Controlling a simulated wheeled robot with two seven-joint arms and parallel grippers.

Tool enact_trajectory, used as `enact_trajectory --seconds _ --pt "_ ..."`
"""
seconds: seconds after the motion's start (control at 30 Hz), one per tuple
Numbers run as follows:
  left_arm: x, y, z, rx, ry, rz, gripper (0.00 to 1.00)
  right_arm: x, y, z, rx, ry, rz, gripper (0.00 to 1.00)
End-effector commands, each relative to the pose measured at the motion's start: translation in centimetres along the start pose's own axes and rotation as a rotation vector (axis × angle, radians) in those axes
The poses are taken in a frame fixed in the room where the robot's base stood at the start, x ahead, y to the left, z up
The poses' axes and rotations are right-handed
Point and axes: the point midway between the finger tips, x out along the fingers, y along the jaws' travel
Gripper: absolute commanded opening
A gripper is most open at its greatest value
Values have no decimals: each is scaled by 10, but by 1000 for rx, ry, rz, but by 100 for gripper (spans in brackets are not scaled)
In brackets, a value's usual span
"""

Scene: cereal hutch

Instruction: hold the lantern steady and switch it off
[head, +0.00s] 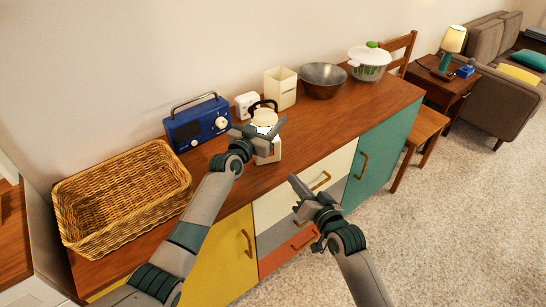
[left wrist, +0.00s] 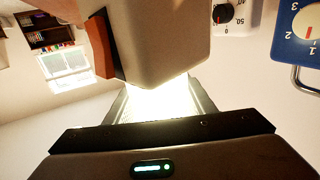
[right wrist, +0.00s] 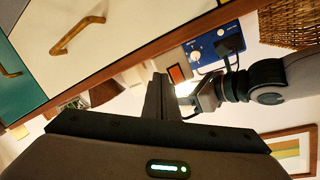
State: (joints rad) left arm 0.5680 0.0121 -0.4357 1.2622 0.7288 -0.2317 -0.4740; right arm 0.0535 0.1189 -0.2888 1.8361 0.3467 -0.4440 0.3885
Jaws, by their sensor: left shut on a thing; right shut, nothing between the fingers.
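The cream lantern (head: 268,153) with a dark top handle stands on the wooden top of the cabinet. My left gripper (head: 262,128) is shut on it at its middle. In the left wrist view the lantern's beige body (left wrist: 165,35) fills the top, and bright light glows between the fingers. An orange-brown part (left wrist: 100,45) sticks out from its side. The right wrist view shows a small orange-red patch (right wrist: 177,73) by the glow; I cannot tell exactly what it is. My right gripper (head: 302,190) is shut and empty, in front of the drawers and apart from the lantern.
A wicker basket (head: 120,196) is at the left. The cabinet top right of the lantern is clear.

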Motion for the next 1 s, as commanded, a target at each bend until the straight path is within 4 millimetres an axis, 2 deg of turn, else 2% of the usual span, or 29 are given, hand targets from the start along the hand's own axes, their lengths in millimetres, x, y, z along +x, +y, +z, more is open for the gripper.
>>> enact_trajectory --seconds 0.2,0.47,0.67,1.0 --pt "0 0 1 0 -1 0 14 -5 12 6 -325 33 81 0" --pt "0 0 1 0 -1 0 14 -14 17 8 -729 69 163 0" --pt "0 0 1 0 -1 0 14 -21 13 8 -1041 95 213 0" --pt "0 0 1 0 -1 0 14 -35 -9 12 -1578 145 277 0"
